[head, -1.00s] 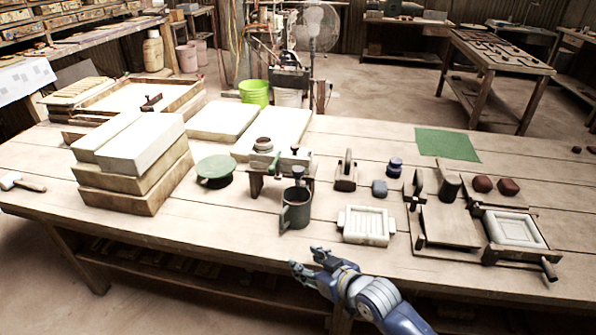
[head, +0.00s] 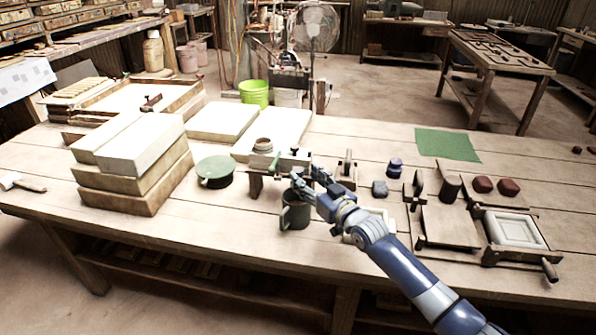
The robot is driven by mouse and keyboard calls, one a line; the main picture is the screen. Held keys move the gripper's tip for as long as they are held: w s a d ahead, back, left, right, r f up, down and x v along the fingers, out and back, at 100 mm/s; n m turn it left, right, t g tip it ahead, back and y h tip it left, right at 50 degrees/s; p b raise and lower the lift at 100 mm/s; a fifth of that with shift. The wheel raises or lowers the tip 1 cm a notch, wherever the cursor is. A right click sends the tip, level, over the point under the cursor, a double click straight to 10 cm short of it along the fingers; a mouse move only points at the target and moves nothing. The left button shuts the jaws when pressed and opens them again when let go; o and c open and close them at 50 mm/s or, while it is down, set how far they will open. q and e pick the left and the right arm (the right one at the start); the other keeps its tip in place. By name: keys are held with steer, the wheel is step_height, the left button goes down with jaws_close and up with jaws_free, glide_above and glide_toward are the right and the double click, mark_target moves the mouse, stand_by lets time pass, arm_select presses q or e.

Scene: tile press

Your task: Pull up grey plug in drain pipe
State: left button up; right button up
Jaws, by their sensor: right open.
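A dark grey, upright cup-shaped vessel (head: 293,216) stands at the table's front middle, before a small wooden stand (head: 256,183). It looks like the drain pipe, but I cannot be sure. A grey plug cannot be made out clearly; the vessel's top is partly hidden by my right gripper. My right gripper (head: 305,178) is open, with its fingers just above the vessel's top, close to the stand. Whether the fingers touch anything I cannot tell. My left gripper is not in view.
A green-topped round tin (head: 215,170) and stacked wooden blocks (head: 133,173) stand to the left. A pale ribbed tray (head: 376,220) is partly behind my right arm. A wooden frame (head: 515,231) lies to the right.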

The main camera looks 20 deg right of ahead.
mark_target(301, 174)
steer(key=shift+w+a, duration=0.25)
steer(key=shift+w, duration=0.95)
steer(key=shift+w+a, duration=0.2)
steer(key=shift+w, duration=0.95)
steer(key=shift+c, duration=0.4)
